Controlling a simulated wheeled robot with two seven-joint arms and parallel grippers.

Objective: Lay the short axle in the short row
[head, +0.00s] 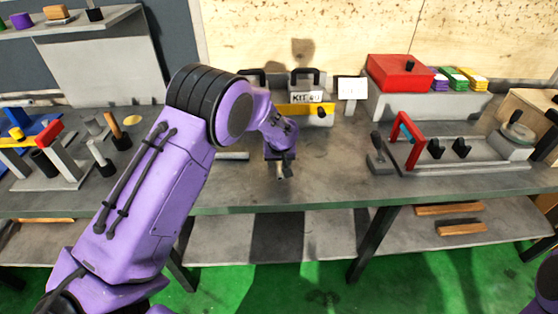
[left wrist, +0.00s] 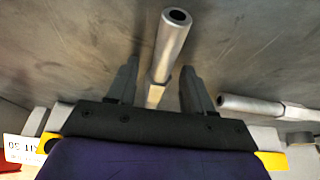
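My left gripper (head: 281,168) points down over the bench, in front of the kit box. In the left wrist view its two fingers (left wrist: 160,85) are apart, with a grey metal axle (left wrist: 168,50) between them and a gap on each side. The axle has a hollow round end; its tip (head: 281,174) just shows below the gripper in the head view. A second grey axle (left wrist: 250,104) lies beside the gripper; it also shows on the bench in the head view (head: 232,156). I cannot tell which is the short one. No short row is clearly visible. My right gripper is out of view.
The yellow-fronted kit box (head: 292,110) with a "KIT" label and black handles stands behind the gripper. A fixture with a red handle (head: 405,145) is at right, below a red box (head: 400,72). Tools and parts crowd the left. The bench's front middle is clear.

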